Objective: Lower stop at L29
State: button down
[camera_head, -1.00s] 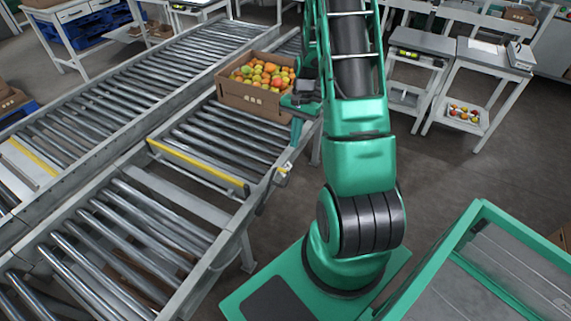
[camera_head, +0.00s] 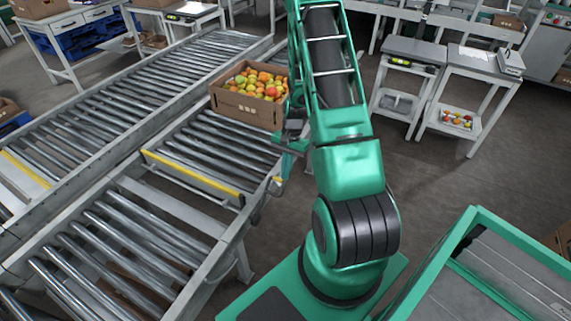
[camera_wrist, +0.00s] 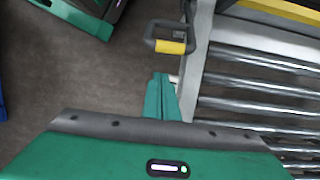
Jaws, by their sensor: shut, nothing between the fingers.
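The stop is a grey bar with a yellow top edge (camera_head: 195,172), lying across the near roller lane. Its yellow edge also shows at the top right of the wrist view (camera_wrist: 285,10). A dark looped handle with a yellow grip (camera_wrist: 171,46) sticks out from the lane's side rail in the wrist view. My gripper (camera_wrist: 160,78) is shut and empty, its fingertips beside the rail and a little short of the handle, apart from it in the picture. In the head view my gripper (camera_head: 284,158) is at the lane's right edge, partly hidden by my arm. No L29 label is readable.
Another yellow-edged bar (camera_head: 25,168) crosses the left lane. Two small tables (camera_head: 408,62) stand at the back right.

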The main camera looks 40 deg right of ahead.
jog(key=shift+s+a+r, duration=0.25)
jog(key=shift+a+r, duration=0.35)
jog(key=shift+a, duration=0.05)
jog(key=shift+s+a+r, duration=0.25)
jog(key=shift+a+r, duration=0.3)
jog(key=shift+a, duration=0.1)
